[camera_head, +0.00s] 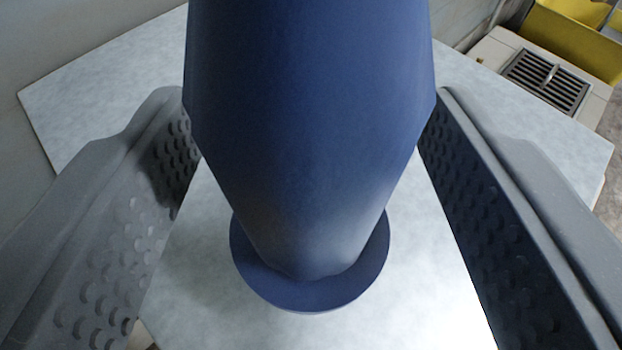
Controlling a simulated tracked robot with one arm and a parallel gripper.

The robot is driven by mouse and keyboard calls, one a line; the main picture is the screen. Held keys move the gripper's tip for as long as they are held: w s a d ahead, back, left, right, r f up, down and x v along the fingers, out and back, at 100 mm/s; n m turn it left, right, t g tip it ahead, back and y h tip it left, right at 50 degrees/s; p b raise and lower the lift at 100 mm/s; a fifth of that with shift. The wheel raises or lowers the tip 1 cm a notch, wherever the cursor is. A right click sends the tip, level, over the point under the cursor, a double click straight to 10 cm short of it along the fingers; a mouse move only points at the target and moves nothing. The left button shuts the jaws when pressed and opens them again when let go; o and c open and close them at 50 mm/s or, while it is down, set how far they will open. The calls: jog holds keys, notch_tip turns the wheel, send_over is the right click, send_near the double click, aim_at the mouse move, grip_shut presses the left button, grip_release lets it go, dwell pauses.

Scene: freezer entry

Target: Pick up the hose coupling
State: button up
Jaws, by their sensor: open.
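A large dark blue piece, which I take to be the hose coupling (311,130), fills the middle of the view. It has a thick body that tapers down to a round flange (312,291) at the bottom of the view. Its upper end is cut off by the top edge. My gripper (311,100) is open, with one grey, studded finger on each side of the blue body. The body's edges meet the far ends of both fingers in the picture. I cannot tell whether they touch.
A pale, mottled flat surface (95,95) lies below the blue piece, with edges showing at left and right. A beige unit with a dark grille (545,82) and a yellow container (575,40) are at upper right. A grey wall (60,35) is at upper left.

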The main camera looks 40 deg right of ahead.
aim_at(296, 11)
grip_shut()
jog(key=shift+r, duration=0.15)
jog(key=shift+r+p, duration=0.35)
jog(key=shift+r, duration=0.25)
notch_tip(296, 11, up, 2)
jog(key=shift+r+p, duration=0.25)
jog(key=shift+p, duration=0.3)
jog(key=s+r+p, duration=0.1)
jog(key=s+p, duration=0.6)
jog(key=s, duration=0.6)
jog(key=shift+s+r+p, duration=0.15)
jog(key=shift+s+p, duration=0.05)
jog(key=shift+p, duration=0.1)
